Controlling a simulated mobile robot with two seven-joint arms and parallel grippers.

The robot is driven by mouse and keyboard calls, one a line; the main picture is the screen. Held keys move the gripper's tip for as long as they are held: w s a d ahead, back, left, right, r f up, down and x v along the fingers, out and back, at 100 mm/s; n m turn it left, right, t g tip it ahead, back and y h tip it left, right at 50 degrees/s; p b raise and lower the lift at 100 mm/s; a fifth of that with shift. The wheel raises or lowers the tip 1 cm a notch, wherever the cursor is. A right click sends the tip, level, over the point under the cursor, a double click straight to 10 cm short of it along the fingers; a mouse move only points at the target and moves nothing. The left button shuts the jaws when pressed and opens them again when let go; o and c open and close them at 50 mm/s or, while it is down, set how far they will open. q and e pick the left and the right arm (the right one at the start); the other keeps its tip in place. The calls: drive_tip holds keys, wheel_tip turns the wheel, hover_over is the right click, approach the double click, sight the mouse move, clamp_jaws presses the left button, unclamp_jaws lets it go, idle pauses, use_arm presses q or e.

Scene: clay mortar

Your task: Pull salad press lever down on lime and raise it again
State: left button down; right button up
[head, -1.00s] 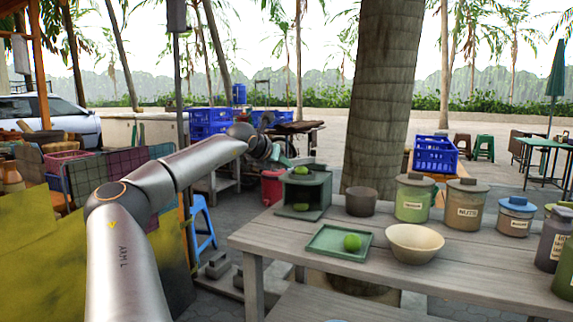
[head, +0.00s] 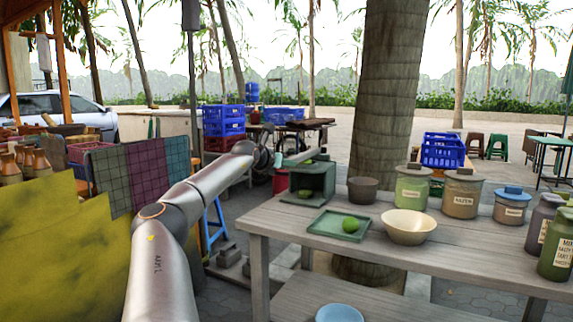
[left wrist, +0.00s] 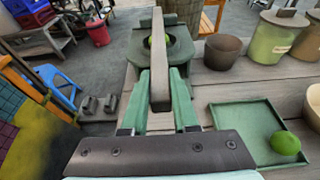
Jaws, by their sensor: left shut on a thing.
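The green salad press (head: 327,178) stands at the left end of the wooden table. Its grey lever bar (head: 303,158) slants over the top; in the left wrist view the lever (left wrist: 157,50) runs lengthwise above the press's round opening. A lime (head: 309,163) shows at the press top, mostly covered by the lever in the wrist view. Another green piece (head: 305,194) lies in its lower bay. My left gripper (head: 280,160) is at the lever's left end; its green fingers (left wrist: 159,103) are shut on the lever. My right gripper is out of view.
A green tray (head: 322,229) with a lime (head: 351,225) lies in front of the press, beside a cream bowl (head: 408,227). A brown cup (head: 363,190) and labelled jars (head: 412,187) stand right of the press. A blue stool (left wrist: 62,92) is left of the table.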

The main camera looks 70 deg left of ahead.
use_arm(q)
drive_tip(key=shift+f, duration=0.35)
drive_tip(key=c, duration=0.9)
unclamp_jaws()
drive_tip(key=shift+o, duration=1.1)
drive_tip(key=shift+r, duration=0.15)
drive_tip(key=shift+s+d+r+b, duration=0.1)
drive_tip(key=shift+s+d+b, duration=0.05)
drive_tip(key=shift+b, duration=0.25)
drive_tip(key=b+v, duration=0.3)
drive_tip(key=v, duration=0.9)
